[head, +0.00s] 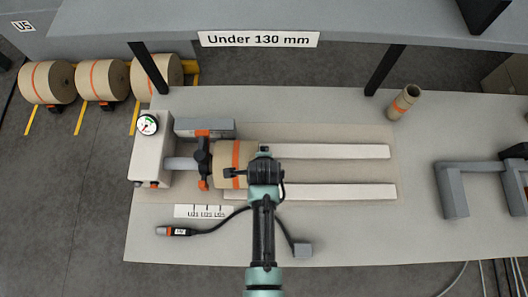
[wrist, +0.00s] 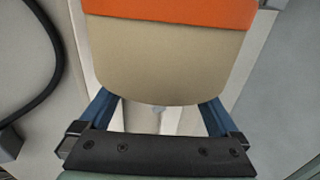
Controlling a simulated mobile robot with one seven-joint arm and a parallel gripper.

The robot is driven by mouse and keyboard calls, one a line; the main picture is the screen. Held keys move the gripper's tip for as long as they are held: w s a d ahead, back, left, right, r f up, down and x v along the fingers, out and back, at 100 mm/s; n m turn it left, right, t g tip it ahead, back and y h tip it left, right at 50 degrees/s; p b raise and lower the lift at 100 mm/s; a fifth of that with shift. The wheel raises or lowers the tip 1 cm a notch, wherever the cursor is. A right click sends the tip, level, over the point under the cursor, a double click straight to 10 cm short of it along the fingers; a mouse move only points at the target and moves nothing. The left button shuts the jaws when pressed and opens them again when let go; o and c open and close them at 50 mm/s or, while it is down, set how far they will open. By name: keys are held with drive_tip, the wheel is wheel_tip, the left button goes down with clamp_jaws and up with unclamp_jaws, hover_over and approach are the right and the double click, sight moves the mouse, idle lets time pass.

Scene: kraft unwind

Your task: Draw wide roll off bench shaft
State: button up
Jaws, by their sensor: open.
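The wide roll (head: 223,158), tan kraft with an orange band, sits at the inner end of the bench rails, against a black flange piece with orange ends (head: 203,163). The grey bench shaft (head: 180,164) shows between that piece and the gauge housing; the rest is hidden. My gripper (head: 240,172) is at the roll's right side, partly hidden by my wrist. In the wrist view the roll (wrist: 165,60) fills the top middle, and my gripper's blue fingers (wrist: 160,106) stand apart, one near each side of its lower edge. I cannot tell whether they touch it.
Two pale rails (head: 335,152) run right of the roll, bare. The gauge housing (head: 150,155) stands left. A cable with a plug (head: 180,231) lies in front. An empty core (head: 403,102) stands behind right, a grey stand (head: 455,190) farther right. Black posts (head: 385,70) hold up the shelf.

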clamp_jaws()
idle(0.9)
drive_tip(key=shift+d, duration=0.1)
drive_tip(key=shift+d, duration=4.95)
unclamp_jaws()
drive_tip(key=shift+r, duration=0.1)
drive_tip(key=v, duration=1.3)
drive_tip(key=shift+b, duration=0.45)
